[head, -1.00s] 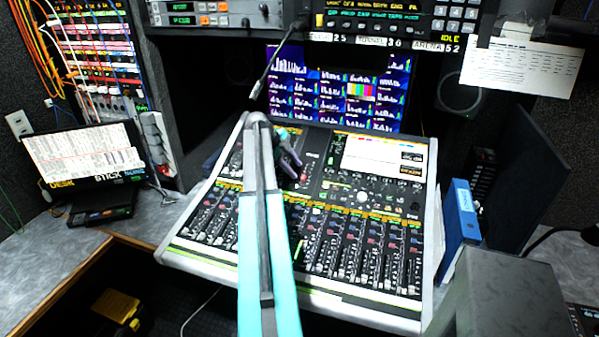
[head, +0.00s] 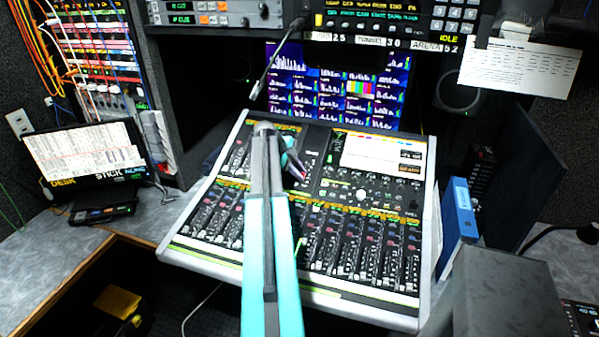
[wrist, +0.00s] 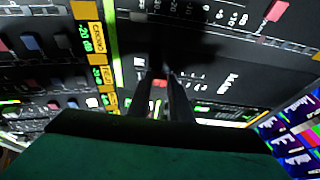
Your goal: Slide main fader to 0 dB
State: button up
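The mixing console (head: 330,290) fills the middle of the head view, with rows of faders along its near side. My arm reaches over it, and my gripper (head: 297,168) is low over the panel left of the console's bright screen. In the wrist view my gripper (wrist: 160,74) has two dark fingers pointing at the panel with a narrow gap between them. A small red cap (wrist: 159,83) shows in that gap, beside white scale marks and the lettering "MAIN". I cannot tell whether the fingers touch it. The main fader is not clearly visible in the head view.
A pink-red cap (wrist: 274,11) sits in another slot at the wrist view's upper right. Monitors (head: 340,85) stand behind the console. A blue binder (head: 460,212) and a grey box (head: 508,295) are on the right. A laptop (head: 85,155) is on the left.

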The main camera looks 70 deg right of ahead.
grip_shut()
jog(key=shift+w+d+r+b, duration=0.1)
jog(key=shift+d+r+b, duration=0.15)
jog(key=shift+d+b, duration=0.5)
jog(key=shift+d+r, duration=0.25)
jog(key=shift+d, duration=0.25)
jog(key=shift+d+r, duration=0.2)
jog(key=shift+d, duration=0.25)
jog(key=o, duration=0.7)
grip_release()
